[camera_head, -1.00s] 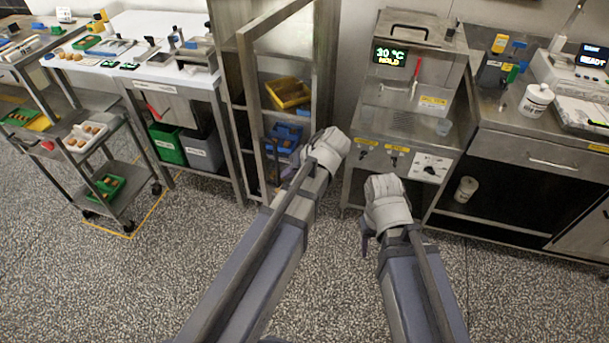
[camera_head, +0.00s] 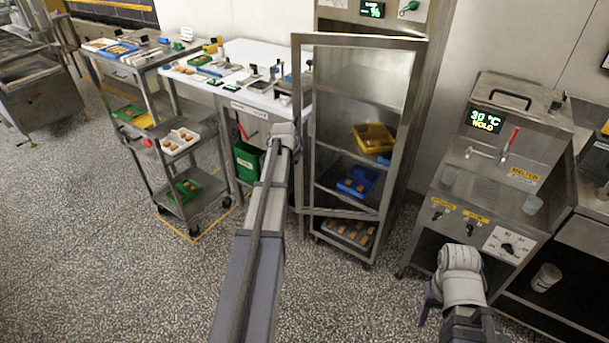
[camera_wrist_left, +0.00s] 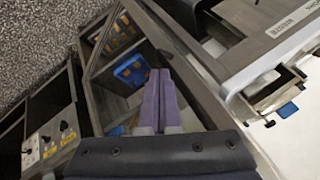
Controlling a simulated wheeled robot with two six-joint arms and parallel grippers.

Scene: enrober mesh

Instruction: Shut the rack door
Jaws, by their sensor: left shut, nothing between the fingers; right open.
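The rack door (camera_head: 297,125), a metal frame with a see-through pane, stands ajar in front of the rack (camera_head: 414,120). Its free edge is on the left and juts out past the rack's left side. My left gripper (camera_head: 283,132) is beside that free edge, its fingers hidden by the wrist in the head view. In the left wrist view its fingers (camera_wrist_left: 158,95) are shut and empty beside the door frame; I cannot tell whether they touch it. My right gripper (camera_head: 430,305) is open and empty, low in front of the melter, its fingers partly hidden.
A yellow bin (camera_head: 374,138), a blue bin (camera_head: 357,182) and a lower tray (camera_head: 347,234) sit in the rack. The melter (camera_head: 500,165) stands to the right. A white-topped bench (camera_head: 235,95) and a trolley (camera_head: 185,205) stand to the left. The speckled floor in front is clear.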

